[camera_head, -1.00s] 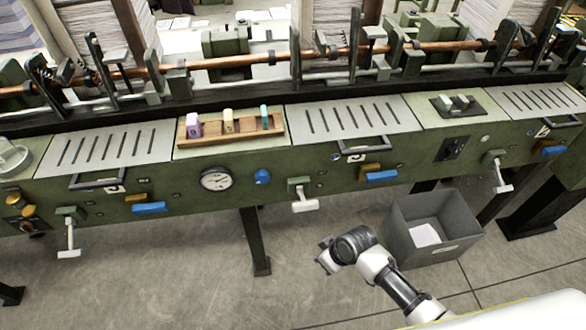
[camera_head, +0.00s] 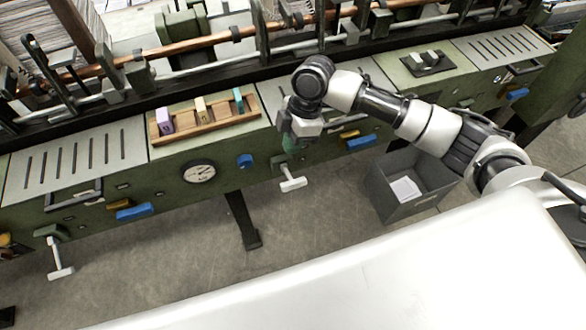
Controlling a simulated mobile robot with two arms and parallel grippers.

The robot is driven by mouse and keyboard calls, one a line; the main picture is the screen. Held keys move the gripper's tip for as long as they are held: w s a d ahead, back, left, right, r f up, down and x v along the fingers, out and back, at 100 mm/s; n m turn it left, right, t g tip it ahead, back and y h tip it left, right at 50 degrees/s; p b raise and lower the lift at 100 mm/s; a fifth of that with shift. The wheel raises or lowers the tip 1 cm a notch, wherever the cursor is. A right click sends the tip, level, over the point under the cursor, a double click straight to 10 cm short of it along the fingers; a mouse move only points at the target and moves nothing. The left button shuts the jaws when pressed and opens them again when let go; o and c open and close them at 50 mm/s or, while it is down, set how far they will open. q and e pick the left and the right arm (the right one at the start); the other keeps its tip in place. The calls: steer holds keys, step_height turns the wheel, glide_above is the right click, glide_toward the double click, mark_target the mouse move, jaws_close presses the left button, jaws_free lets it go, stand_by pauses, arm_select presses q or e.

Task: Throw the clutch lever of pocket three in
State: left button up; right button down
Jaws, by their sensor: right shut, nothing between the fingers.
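Levers with white T-shaped handles hang from the front of the green machine. The middle clutch lever (camera_head: 291,180) hangs down and tilts slightly outward below its green bracket. Another clutch lever (camera_head: 59,262) hangs at the far left. The pocket numbers are too small to read surely, so I cannot tell which lever is pocket three's. My right gripper (camera_head: 296,140) is shut and empty, just above the middle lever at the front edge of the panel. It appears apart from the handle. My arm covers part of the panel to the right. My left gripper is out of view.
A wooden rack (camera_head: 208,121) with several coloured blocks sits on the panel left of my gripper. A round gauge (camera_head: 199,172) and blue knob (camera_head: 245,161) are on the front. A grey bin (camera_head: 409,204) stands on the floor, right of the middle lever.

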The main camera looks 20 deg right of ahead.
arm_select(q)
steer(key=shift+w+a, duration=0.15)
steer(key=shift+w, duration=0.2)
arm_select(e)
steer(key=w+d+r, duration=0.2)
steer(key=shift+w+d+r, duration=0.1)
steer(key=shift+d+r, duration=0.25)
